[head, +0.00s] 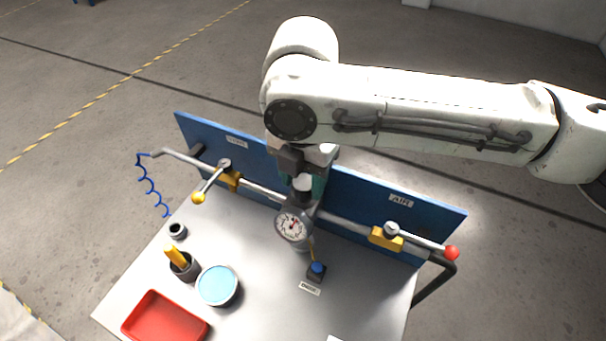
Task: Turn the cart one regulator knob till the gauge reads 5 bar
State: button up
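The round white gauge (292,225) faces up on the pipe in the middle of the cart (255,305). Its dial has a small red mark, but the needle's reading is too small to tell. A grey regulator body (303,200) stands behind the gauge, with a light round top that looks like its knob (303,183). My gripper (304,175) points down right at this knob, below my white arm. The arm and the dark gripper parts hide much of the contact, so I cannot tell whether the fingers grip the knob.
A yellow-tipped valve lever (211,184) stands left and a red-tipped one (425,243) right, before the blue panel (390,205).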

aim_at(303, 183)
jog(key=c, duration=0.6)
jog(key=shift+r+m+p, duration=0.15)
jog(key=shift+m+p, duration=0.5)
jog(key=shift+m, duration=0.05)
jog(key=shift+c, duration=0.2)
jog(key=shift+m, duration=0.6)
jog(key=o, duration=1.1)
jog(key=shift+c, duration=0.2)
notch_tip(303, 183, up, 11)
jog(key=b, duration=0.1)
jog(key=shift+f, duration=0.2)
jog(key=shift+f, duration=0.1)
